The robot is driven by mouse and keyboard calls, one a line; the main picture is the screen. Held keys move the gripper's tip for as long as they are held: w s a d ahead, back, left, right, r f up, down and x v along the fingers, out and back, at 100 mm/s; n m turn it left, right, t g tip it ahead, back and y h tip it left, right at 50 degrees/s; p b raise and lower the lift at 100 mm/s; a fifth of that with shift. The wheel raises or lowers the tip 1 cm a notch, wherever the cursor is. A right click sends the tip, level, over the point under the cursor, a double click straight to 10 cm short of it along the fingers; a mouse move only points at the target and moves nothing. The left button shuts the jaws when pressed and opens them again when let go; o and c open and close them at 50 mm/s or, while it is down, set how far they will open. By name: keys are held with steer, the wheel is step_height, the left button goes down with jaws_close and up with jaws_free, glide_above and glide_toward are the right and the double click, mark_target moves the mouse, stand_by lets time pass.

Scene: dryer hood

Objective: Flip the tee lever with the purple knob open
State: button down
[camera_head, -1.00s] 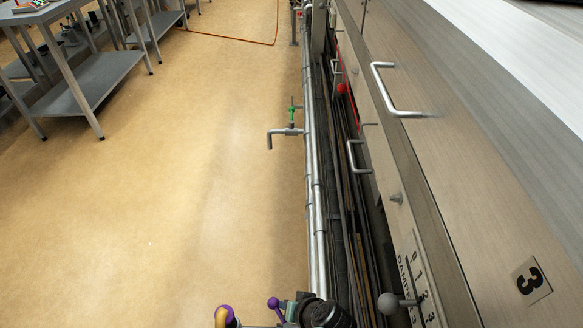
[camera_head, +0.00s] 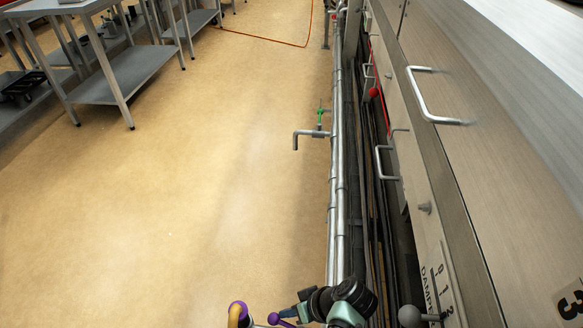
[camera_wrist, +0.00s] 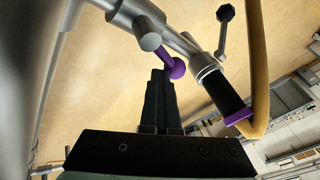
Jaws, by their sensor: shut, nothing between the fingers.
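The tee lever's purple knob (camera_wrist: 176,69) shows in the wrist view on a short purple stem that runs up-left to a grey metal pipe fitting (camera_wrist: 150,38). The knob also shows at the bottom edge of the head view (camera_head: 274,319), its stem pointing right. My gripper (camera_wrist: 160,72) is shut and empty; its black fingertips lie right beside the knob, on its left in the wrist view. I cannot tell whether they touch it. In the head view my gripper (camera_head: 287,312) is just right of and above the knob, partly cut off by the frame.
A tan hose (camera_wrist: 259,75) with a purple collar (camera_wrist: 238,117) hangs close by on the right. The long pipes (camera_head: 337,190) and steel hood (camera_head: 470,160) lie right; open floor (camera_head: 220,200) lies left.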

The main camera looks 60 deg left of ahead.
steer(key=shift+s+a+f, duration=0.1)
steer(key=shift+s+f, duration=0.1)
steer(key=shift+s, duration=0.7)
stand_by(1.1)
steer(key=w+p+v, duration=0.1)
steer(key=p+v, duration=0.1)
steer(key=v, duration=0.6)
stand_by(0.6)
steer(key=shift+f, duration=0.1)
